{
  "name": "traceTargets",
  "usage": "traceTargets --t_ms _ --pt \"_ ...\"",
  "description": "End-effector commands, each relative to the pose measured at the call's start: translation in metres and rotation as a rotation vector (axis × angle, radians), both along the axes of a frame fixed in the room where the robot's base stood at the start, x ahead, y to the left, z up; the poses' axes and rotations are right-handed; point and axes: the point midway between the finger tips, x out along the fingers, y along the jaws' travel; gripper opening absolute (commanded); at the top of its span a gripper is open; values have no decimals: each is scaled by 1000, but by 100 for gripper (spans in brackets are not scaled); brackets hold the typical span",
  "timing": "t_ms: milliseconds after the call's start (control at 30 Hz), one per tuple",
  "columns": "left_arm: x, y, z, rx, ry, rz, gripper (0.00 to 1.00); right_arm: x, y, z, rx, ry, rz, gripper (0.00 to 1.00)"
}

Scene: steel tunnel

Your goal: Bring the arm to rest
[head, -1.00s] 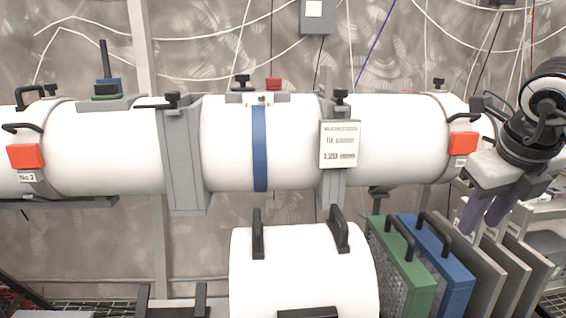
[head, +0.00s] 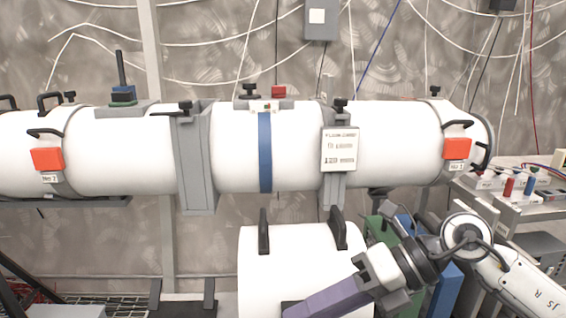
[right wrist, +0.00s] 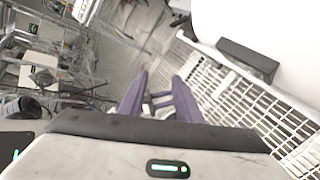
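My right arm comes in from the lower right of the head view. Its gripper (head: 290,311) points left and down, with its purple fingers in front of the lower white cylinder (head: 285,250). In the right wrist view the two purple fingers (right wrist: 160,76) stand apart with a gap between them. Nothing is held there, and floor and grating show beyond. I cannot tell whether the fingers touch the cylinder. My left gripper is not in view.
A long white tube (head: 385,140) with a blue band (head: 265,150) and orange tags runs across the back. A green panel (head: 385,232) and a blue panel (head: 447,287) are partly behind my right arm. A grey cart (head: 520,210) stands at the right.

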Motion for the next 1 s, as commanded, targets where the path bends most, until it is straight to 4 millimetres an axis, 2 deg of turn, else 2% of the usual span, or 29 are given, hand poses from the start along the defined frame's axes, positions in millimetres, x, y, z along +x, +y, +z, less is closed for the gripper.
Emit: traceTargets --t_ms 33,100,167,267,367,467,567,633,733,800,900,1000 --pt "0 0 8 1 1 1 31 -15 25 10 154 75 0 31" --pt "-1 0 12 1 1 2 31 -24 49 29 370 176 -36 31" --pt "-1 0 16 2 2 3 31 -26 60 45 547 270 -96 31" --pt "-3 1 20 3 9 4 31 -13 60 64 817 438 -250 31" --pt "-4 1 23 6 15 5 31 10 40 61 1046 621 -469 31" --pt "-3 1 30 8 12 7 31 32 7 29 1220 815 -742 31" --pt "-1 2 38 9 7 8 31 38 -32 -31 1327 1017 -1059 31" --pt "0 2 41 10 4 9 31 30 -56 -80 1357 1147 -1273 31" --pt "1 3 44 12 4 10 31 0 -82 -146 1348 1314 -1550 31" --pt "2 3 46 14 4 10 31 -29 -94 -188 1317 1423 -1727 31" --pt "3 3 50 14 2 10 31 -74 -106 -234 1252 1553 -1935 31" --pt "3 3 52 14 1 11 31 -114 -111 -265 1184 1650 -2083 31"
